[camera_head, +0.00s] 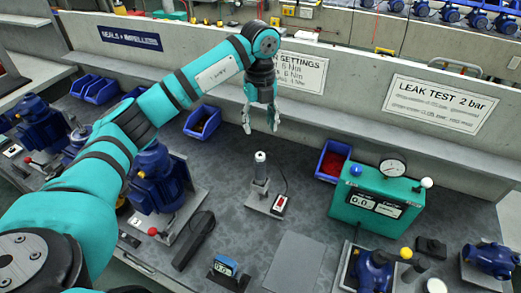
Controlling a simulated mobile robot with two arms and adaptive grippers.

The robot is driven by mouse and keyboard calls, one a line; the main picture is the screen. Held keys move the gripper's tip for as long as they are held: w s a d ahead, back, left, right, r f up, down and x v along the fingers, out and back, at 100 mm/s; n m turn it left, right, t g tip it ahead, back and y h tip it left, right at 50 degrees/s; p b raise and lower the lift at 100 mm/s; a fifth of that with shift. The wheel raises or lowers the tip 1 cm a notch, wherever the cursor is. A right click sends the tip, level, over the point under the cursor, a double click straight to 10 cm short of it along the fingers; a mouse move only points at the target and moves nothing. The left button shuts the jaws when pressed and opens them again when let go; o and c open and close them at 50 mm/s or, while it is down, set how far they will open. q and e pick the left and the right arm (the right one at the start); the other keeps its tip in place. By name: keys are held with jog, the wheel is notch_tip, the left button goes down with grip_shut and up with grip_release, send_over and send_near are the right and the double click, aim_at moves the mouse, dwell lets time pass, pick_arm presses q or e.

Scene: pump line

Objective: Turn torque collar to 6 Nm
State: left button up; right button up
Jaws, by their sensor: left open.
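A small upright cylindrical tool (261,170) with a pale top and darker lower part stands in the middle of the bench. It looks like the torque driver, but its collar and scale are too small to read. It stands on a grey base plate (258,208). My left gripper (260,126) points down with its fingers apart and nothing between them. In the picture it is just above the tool's top, apart from it. A settings sign (300,73) on the back wall, partly hidden by my left arm, shows lines with 6 Nm. My right gripper is out of view.
A green leak-test unit (372,200) with a gauge stands to the right. Blue pumps (158,180) are at left. A blue bin (333,161) holds red parts. A grey mat (295,262) lies in front.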

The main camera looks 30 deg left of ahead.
aim_at(260, 155)
pick_arm(q)
notch_tip(260, 155, down, 10)
jog(key=shift+r+p, duration=0.15)
jog(key=shift+p, duration=0.8)
jog(key=shift+f, duration=0.65)
grip_shut()
